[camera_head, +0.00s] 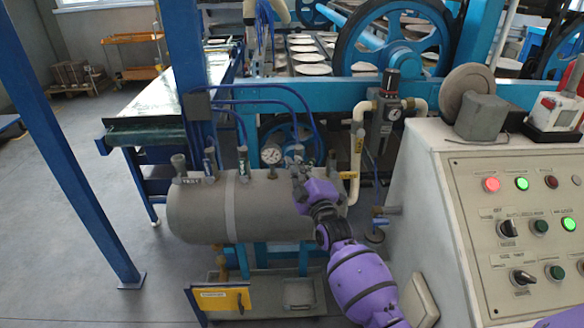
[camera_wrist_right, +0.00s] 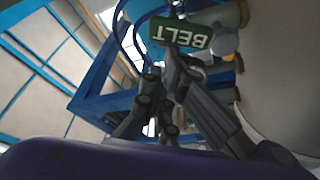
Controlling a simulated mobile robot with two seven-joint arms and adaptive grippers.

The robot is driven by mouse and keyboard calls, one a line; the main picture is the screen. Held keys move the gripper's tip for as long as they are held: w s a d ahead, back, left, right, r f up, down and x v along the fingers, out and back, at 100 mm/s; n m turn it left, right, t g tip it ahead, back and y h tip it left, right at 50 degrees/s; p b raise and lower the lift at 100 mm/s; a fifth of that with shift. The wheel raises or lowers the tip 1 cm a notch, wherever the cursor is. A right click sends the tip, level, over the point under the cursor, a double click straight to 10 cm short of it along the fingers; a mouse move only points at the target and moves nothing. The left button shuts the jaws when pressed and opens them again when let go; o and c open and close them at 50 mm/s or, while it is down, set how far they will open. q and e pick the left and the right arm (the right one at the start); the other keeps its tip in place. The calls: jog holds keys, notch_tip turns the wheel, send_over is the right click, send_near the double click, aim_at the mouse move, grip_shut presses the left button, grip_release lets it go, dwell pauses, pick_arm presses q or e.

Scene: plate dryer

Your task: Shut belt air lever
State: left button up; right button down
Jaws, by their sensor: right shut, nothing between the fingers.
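My right gripper (camera_head: 300,171) is above the top right part of the grey air tank (camera_head: 205,210), among the fittings there. In the right wrist view the right gripper (camera_wrist_right: 162,72) has its fingers close together, with nothing held. A green tag marked BELT (camera_wrist_right: 184,36), upside down, is just beyond the fingertips; I cannot tell if they touch it. A round grey fitting (camera_wrist_right: 224,42) is beside the tag. In the head view the belt lever is hidden or too small to make out near the gripper. My left gripper is not in view.
A control panel (camera_head: 425,160) with lit buttons stands close on the right. Pressure gauges (camera_head: 271,155), blue hoses (camera_head: 240,101) and a white pipe (camera_head: 356,150) crowd the tank top. A blue post (camera_head: 75,150) stands at left, with clear floor around it.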

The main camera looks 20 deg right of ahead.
aim_at(311, 160)
jog(key=d+m+h, duration=0.1)
jog(key=m, duration=0.2)
jog(key=d+m+h+b, duration=0.1)
jog(key=m, duration=0.2)
jog(key=s+d+f+m+t+h, duration=0.1)
jog(key=d+m, duration=0.1)
jog(key=m, duration=0.1)
jog(key=shift+s+f+b, duration=0.1)
jog(key=shift+b, duration=0.2)
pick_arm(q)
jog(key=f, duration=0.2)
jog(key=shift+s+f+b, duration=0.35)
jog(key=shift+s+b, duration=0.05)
pick_arm(e)
jog(key=m+h, duration=0.1)
jog(key=m, duration=0.1)
jog(key=d+f+m+h, duration=0.1)
jog(key=m, duration=0.1)
jog(key=d+m+h, duration=0.1)
jog(key=m, duration=0.1)
jog(key=shift+s+f+m, duration=0.25)
jog(key=shift+f+m, duration=0.05)
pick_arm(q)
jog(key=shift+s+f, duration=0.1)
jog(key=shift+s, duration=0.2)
